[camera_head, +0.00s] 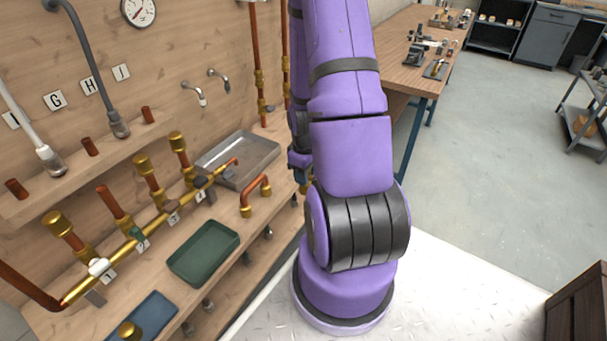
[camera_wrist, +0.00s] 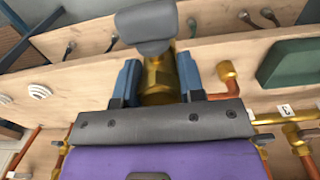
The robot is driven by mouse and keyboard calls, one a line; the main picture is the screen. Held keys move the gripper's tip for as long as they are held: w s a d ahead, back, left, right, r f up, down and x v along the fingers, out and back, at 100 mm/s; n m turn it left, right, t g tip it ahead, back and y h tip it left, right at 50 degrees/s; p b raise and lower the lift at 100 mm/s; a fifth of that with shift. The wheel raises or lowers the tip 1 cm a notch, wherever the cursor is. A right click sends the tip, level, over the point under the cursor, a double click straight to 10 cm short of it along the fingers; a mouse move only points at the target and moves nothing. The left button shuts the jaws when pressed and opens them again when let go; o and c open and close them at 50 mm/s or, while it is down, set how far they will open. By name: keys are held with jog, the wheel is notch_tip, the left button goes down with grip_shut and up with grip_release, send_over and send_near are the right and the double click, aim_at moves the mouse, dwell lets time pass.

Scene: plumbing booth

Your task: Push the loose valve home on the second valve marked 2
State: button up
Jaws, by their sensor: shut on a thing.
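In the wrist view my gripper (camera_wrist: 157,88) is shut on a brass valve (camera_wrist: 156,75) with a grey handle (camera_wrist: 145,28); the blue fingers press on both sides of its body. The brass manifold (camera_head: 122,251) runs along the bench by the wall, with small number tags. At the tag that seems to read 2 (camera_head: 143,244), a bare copper stub (camera_head: 110,200) rises without a brass top. The neighbouring branches carry brass tops (camera_head: 57,223) and (camera_head: 143,163).
A green tray (camera_head: 204,253), a blue mat or tray (camera_head: 150,318) with a brass piece, and a grey metal tray (camera_head: 238,160) lie on the bench. A shelf with copper stubs (camera_head: 90,147) is above the manifold.

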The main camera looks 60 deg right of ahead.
jog(key=shift+r, duration=1.55)
jog(key=shift+w, duration=0.1)
